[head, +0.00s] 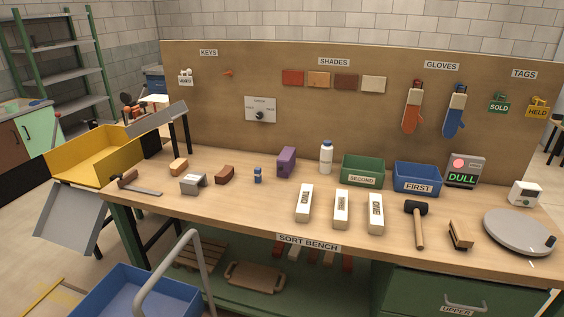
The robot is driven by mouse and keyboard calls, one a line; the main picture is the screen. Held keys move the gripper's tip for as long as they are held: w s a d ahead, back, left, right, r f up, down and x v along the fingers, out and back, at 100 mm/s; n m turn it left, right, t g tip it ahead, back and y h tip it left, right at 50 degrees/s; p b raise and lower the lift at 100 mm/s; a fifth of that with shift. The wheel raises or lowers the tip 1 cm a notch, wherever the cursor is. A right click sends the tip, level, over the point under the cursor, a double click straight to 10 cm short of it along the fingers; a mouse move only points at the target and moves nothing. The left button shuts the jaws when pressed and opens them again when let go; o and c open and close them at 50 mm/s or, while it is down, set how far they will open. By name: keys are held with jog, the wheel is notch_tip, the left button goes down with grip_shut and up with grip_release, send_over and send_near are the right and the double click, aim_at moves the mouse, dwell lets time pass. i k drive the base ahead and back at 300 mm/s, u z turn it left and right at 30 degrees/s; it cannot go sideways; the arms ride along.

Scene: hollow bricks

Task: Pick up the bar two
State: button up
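Three white upright-labelled bars lie side by side on the wooden bench top: a left bar (304,202), a middle bar (341,209) and a right bar (376,213). Each has dark lettering along its top that is too small to read surely, so I cannot tell by label which is bar two. They are apart from each other and nothing covers them. My gripper is not in view.
Behind the bars stand a green bin (362,170) marked SECOND and a blue bin (417,177) marked FIRST. A black-headed mallet (417,222) lies to the right, then a brush (460,235) and a round grey plate (518,232). A white bottle (326,157) stands behind.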

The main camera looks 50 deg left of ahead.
aim_at(302, 215)
jog(key=k, duration=0.35)
jog(key=u, duration=2)
jog(key=i, duration=0.15)
jog(key=z, duration=0.15)
